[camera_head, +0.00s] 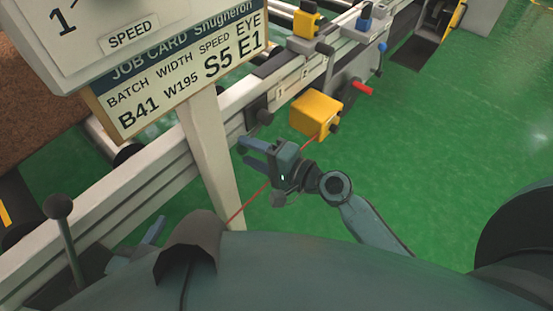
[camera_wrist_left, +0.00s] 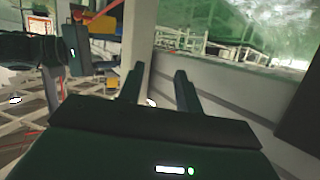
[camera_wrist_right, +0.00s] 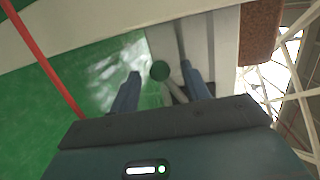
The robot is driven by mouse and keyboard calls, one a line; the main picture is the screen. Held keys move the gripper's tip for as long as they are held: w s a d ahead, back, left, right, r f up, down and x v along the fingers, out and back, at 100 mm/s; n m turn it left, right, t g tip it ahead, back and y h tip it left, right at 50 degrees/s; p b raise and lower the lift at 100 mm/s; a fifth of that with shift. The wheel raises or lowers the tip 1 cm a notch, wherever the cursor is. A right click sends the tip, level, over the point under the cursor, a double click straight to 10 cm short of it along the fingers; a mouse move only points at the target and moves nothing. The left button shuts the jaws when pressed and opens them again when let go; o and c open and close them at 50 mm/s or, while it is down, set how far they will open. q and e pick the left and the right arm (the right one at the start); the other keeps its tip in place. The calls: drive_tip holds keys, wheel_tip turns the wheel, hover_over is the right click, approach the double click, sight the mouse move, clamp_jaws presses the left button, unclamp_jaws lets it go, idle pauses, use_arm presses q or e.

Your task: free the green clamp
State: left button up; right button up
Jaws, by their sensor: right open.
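In the right wrist view, a dark green round knob (camera_wrist_right: 160,71) on a grey stem shows between the fingertips of my right gripper (camera_wrist_right: 160,80). I cannot tell whether it is between the fingers or just beyond them, and no grip on it shows. In the head view I cannot make out the green clamp. There my right gripper (camera_head: 243,152) is open beside the pale post, pointing left towards the machine rail. My left gripper (camera_head: 135,248) is low at the left, partly hidden by my own body. In the left wrist view its fingers (camera_wrist_left: 157,76) are apart with nothing between them.
A job card (camera_head: 180,75) hangs above the rail (camera_head: 130,180). A yellow box (camera_head: 316,114) with a red handle near it sits right of my right gripper. A thin red cord (camera_head: 245,206) runs below that gripper. A ball-topped lever (camera_head: 59,207) stands at left. Green floor is clear at right.

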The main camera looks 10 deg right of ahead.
use_arm(q)
drive_tip(key=shift+w+d+m+t+h+b, duration=0.15)
drive_tip(key=shift+w+m+t+h+b, duration=0.2)
drive_tip(key=shift+t+b, duration=0.3)
use_arm(e)
drive_tip(key=v, duration=1.2)
drive_tip(key=shift+f, duration=0.1)
drive_tip(key=shift+c, duration=0.4)
